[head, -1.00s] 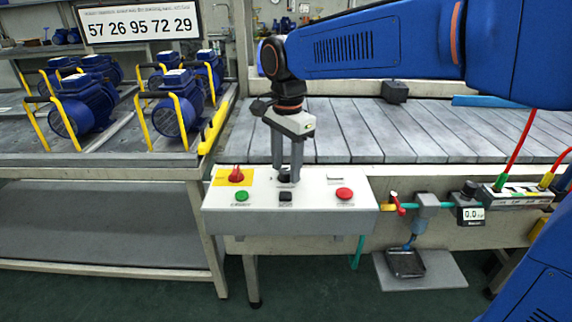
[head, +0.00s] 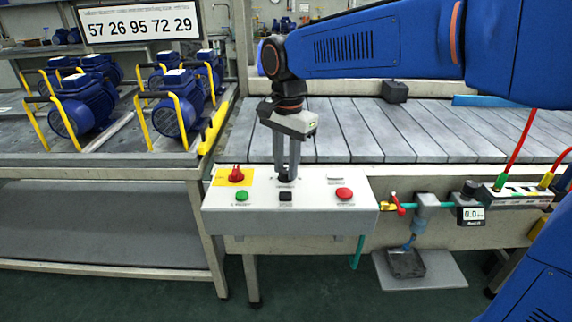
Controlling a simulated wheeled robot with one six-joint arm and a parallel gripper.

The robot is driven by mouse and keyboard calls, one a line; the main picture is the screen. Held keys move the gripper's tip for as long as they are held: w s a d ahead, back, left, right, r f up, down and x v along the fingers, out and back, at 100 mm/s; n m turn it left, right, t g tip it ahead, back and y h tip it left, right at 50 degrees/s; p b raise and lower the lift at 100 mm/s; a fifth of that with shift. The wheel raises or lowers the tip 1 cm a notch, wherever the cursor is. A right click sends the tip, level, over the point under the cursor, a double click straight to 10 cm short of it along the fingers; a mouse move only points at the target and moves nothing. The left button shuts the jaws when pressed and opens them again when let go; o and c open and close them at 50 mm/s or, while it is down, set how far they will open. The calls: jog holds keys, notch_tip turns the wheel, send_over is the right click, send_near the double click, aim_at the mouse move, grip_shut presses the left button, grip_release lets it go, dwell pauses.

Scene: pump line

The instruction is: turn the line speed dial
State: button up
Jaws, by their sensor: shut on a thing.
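The line speed dial (head: 285,178) is a small dark knob in the middle of the white control panel (head: 220,206). My gripper (head: 287,176) points straight down over the panel, with its fingertips shut on the dial. The fingers hide most of the dial, so I cannot see where it points.
On the panel are a red switch on a yellow plate (head: 236,175), a green button (head: 242,196), a black button (head: 285,197) and a red button (head: 344,194). Blue pumps (head: 75,108) stand on the left bench. A slatted conveyor (head: 350,130) lies behind.

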aim_at(285, 169)
jog(key=n, duration=0.4)
jog(key=shift+n, duration=0.3)
jog(key=n, duration=0.3)
jog(key=shift+n, duration=0.3)
jog(key=n, duration=0.7)
jog(key=shift+w, duration=0.1)
jog(key=n, duration=0.6)
jog(key=shift+a+n+g, duration=0.1)
jog(key=shift+n+g, duration=0.2)
jog(key=n, duration=0.5)
jog(key=shift+n, duration=0.4)
jog(key=o, duration=1.1)
jog(key=shift+c, duration=0.2)
notch_tip(285, 169, up, 17)
jog(key=shift+w+r, duration=0.2)
jog(key=shift+w, duration=0.05)
